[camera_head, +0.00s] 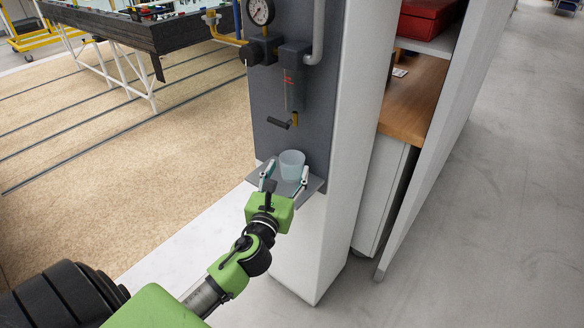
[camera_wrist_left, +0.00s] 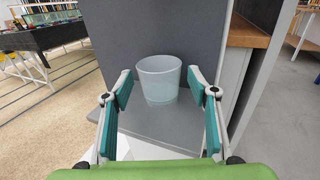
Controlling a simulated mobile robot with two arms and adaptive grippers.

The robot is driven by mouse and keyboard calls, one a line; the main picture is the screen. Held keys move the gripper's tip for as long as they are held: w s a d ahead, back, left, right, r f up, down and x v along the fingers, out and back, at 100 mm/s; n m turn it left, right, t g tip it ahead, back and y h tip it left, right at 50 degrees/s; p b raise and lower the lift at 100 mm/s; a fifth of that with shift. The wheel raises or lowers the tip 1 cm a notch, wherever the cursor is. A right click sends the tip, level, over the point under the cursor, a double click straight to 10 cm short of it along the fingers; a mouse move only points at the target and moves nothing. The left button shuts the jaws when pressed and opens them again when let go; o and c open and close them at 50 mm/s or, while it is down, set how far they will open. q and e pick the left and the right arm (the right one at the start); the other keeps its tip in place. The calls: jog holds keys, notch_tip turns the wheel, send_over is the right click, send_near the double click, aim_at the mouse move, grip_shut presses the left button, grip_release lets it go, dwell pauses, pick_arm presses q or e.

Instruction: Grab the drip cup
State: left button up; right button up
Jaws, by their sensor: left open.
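The drip cup (camera_head: 292,164) is a pale translucent blue cup standing upright on a small grey shelf (camera_head: 255,177) on the grey panel. It also shows in the left wrist view (camera_wrist_left: 158,80), just beyond the fingers. My left gripper (camera_head: 285,175) is open, with one finger toward each side of the cup's front. In the left wrist view the left gripper (camera_wrist_left: 160,92) has its teal pads spread wider than the cup, and nothing is between them but open space and the shelf. The cup appears untouched. My right gripper is not in view.
A filter unit with a small black lever (camera_head: 279,123) hangs above the cup, below a round gauge (camera_head: 260,11). A white column side (camera_head: 345,130) and a wooden-topped cabinet (camera_head: 412,100) stand to the right. A dark table (camera_head: 130,30) is at the back left.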

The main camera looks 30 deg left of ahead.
aim_at(295, 154)
pick_arm(q)
jog(key=shift+p+x, duration=0.3)
jog(key=shift+x, duration=2.5)
jog(key=shift+s, duration=0.1)
jog(key=shift+c, duration=0.5)
jog(key=c, duration=0.8)
